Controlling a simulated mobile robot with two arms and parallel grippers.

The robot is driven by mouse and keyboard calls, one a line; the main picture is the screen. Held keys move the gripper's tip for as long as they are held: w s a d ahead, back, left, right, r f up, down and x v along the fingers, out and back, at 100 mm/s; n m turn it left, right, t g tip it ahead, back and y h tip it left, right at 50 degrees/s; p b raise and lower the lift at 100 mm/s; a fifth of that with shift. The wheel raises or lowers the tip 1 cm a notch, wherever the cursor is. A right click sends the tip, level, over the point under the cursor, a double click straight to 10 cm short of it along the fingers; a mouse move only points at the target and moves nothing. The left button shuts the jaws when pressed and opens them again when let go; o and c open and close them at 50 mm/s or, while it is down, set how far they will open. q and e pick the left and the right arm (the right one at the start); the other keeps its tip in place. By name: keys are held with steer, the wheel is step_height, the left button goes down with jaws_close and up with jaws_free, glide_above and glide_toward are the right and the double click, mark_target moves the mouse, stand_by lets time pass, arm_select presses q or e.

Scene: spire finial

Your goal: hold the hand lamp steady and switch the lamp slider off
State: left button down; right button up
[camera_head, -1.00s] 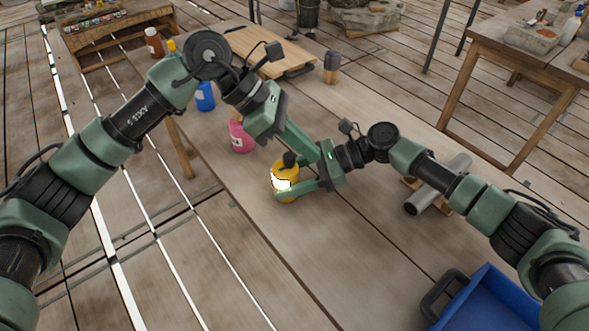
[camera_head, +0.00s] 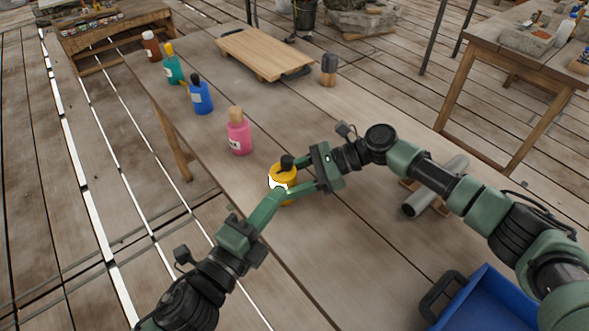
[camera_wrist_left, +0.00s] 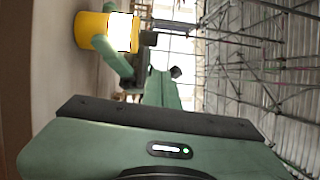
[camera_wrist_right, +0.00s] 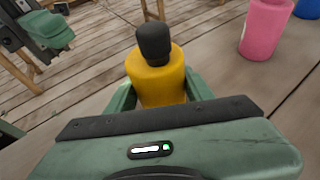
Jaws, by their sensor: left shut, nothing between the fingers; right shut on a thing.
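The hand lamp (camera_head: 284,171) is a yellow cylinder with a black top, standing upright on the long table. A bright white lit panel shows on its side, also in the left wrist view (camera_wrist_left: 121,32). My right gripper (camera_wrist_right: 158,92) is shut on the lamp's yellow body, one finger on each side. My left gripper (camera_head: 278,194) is shut and empty, its tips close to the lamp's near side by the lit panel. I cannot tell whether they touch it. The lamp slider cannot be made out.
A pink bottle (camera_head: 239,136), a blue bottle (camera_head: 201,97), a teal bottle (camera_head: 173,68) and a brown bottle (camera_head: 151,45) line the table's left edge. A wooden board (camera_head: 262,52) lies at the back. A grey pipe (camera_head: 420,200) and blue bin (camera_head: 490,300) are at right.

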mark_target(287, 163)
arm_select(q)
steer(key=shift+s+a+f+n+y, duration=0.2)
steer(key=shift+a+f+n+y, duration=0.4)
steer(key=shift+f, duration=0.1)
steer(key=shift+d, duration=0.1)
steer(key=x, duration=1)
